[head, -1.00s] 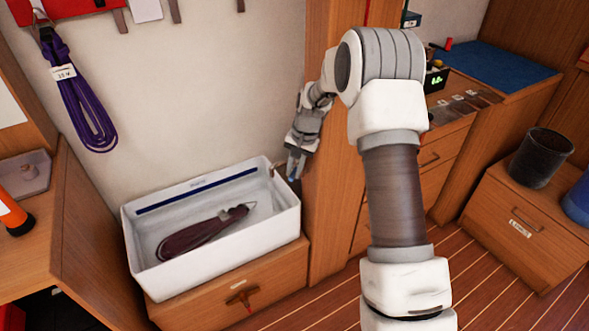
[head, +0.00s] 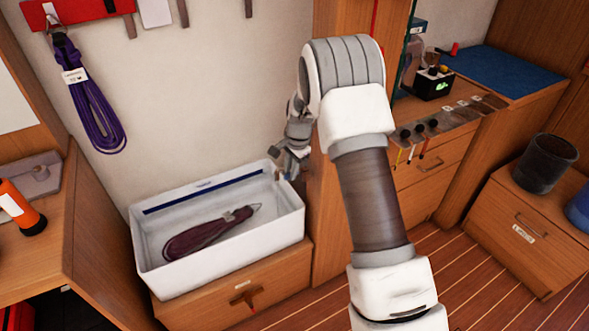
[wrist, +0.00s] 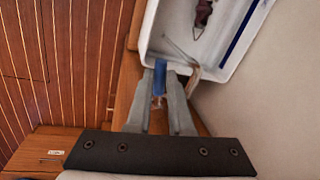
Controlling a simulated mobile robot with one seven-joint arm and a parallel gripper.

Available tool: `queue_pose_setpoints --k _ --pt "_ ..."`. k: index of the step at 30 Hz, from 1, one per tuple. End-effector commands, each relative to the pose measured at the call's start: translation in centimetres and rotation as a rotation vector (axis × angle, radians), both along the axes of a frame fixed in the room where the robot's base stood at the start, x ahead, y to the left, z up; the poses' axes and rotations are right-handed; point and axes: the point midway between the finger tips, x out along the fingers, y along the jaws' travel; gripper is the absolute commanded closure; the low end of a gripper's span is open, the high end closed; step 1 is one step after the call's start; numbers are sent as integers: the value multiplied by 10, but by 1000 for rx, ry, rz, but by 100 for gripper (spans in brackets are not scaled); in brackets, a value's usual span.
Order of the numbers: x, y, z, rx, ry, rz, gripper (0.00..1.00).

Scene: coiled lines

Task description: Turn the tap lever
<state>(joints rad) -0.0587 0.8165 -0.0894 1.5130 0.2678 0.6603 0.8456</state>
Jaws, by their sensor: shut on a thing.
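My gripper (head: 291,165) is at the back right corner of the white basin (head: 150,268), beside the wooden cabinet post. In the wrist view my gripper (wrist: 161,82) has its two grey fingers closed on a small blue piece (wrist: 160,72), which I take to be the tap lever. A pale curved part, perhaps the tap's spout, shows just right of the fingers at the basin's edge (wrist: 146,45). In the head view my fingers hide most of the tap, and the lever's angle cannot be told.
A dark red coiled line (head: 200,236) lies in the basin, above a drawer with a T-shaped handle (head: 243,294). A purple coil (head: 92,108) hangs on the wall. The wooden cabinet post (head: 325,215) stands close right of my gripper.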

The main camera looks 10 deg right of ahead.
Motion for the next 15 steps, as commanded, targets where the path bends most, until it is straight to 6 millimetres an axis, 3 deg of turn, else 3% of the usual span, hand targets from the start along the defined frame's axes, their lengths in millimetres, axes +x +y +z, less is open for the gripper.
queue_pose_setpoints --k 15 --pt "12 6 1 -1 -2 -218 100"
